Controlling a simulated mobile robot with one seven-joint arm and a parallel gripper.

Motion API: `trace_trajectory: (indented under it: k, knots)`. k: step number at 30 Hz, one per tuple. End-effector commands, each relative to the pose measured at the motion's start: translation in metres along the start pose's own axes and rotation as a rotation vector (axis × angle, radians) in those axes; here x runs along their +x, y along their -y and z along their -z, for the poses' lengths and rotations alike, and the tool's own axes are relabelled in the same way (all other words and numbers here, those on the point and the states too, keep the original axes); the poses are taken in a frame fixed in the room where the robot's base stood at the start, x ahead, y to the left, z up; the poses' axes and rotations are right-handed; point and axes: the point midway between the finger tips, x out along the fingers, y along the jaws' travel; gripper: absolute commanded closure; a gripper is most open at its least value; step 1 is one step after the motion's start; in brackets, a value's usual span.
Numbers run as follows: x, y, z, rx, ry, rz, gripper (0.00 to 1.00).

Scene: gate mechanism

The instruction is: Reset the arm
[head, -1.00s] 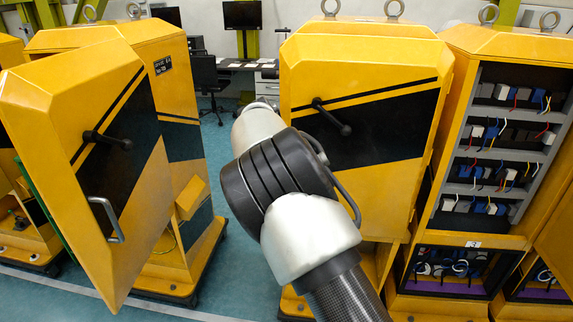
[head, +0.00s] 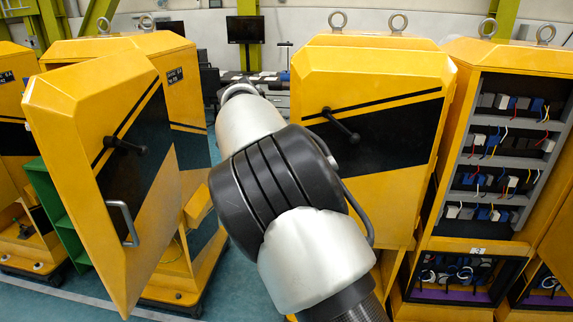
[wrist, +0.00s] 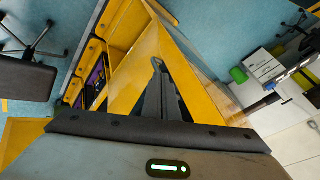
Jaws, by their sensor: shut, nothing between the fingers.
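My gripper (wrist: 158,85) shows in the wrist view as dark fingers held together, with nothing between them. It is over or in front of yellow cabinet panels (wrist: 125,85); I cannot tell the distance. In the head view my arm (head: 285,180) rises through the middle, and its end is hidden. Behind it stands a yellow cabinet with a closed front door (head: 400,190) and a black lever handle (head: 341,125). My arm covers part of that door's left side.
At left a yellow cabinet door (head: 110,190) stands swung out, with a grey pull handle (head: 124,222). At right an open cabinet (head: 485,165) shows wired modules. Desk drawers (wrist: 265,66) and a chair (wrist: 30,65) show in the wrist view. Blue floor (wrist: 215,30) is clear.

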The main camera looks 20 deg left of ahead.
Motion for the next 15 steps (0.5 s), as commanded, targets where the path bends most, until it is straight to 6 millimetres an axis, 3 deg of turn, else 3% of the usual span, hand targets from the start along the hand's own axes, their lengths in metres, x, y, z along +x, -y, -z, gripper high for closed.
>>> trace_trajectory:
  k: [4, 7, 9, 12, 15]
  knots:
    - [-0.012, -0.011, 0.032, 0.003, 0.019, -0.019, 1.0]
    - [-0.028, -0.038, 0.082, -0.008, 0.061, -0.046, 1.0]
    - [-0.046, -0.068, 0.122, -0.031, 0.105, -0.061, 1.0]
    - [-0.076, -0.117, 0.166, -0.091, 0.172, -0.064, 1.0]
    - [-0.11, -0.166, 0.195, -0.17, 0.224, -0.042, 1.0]
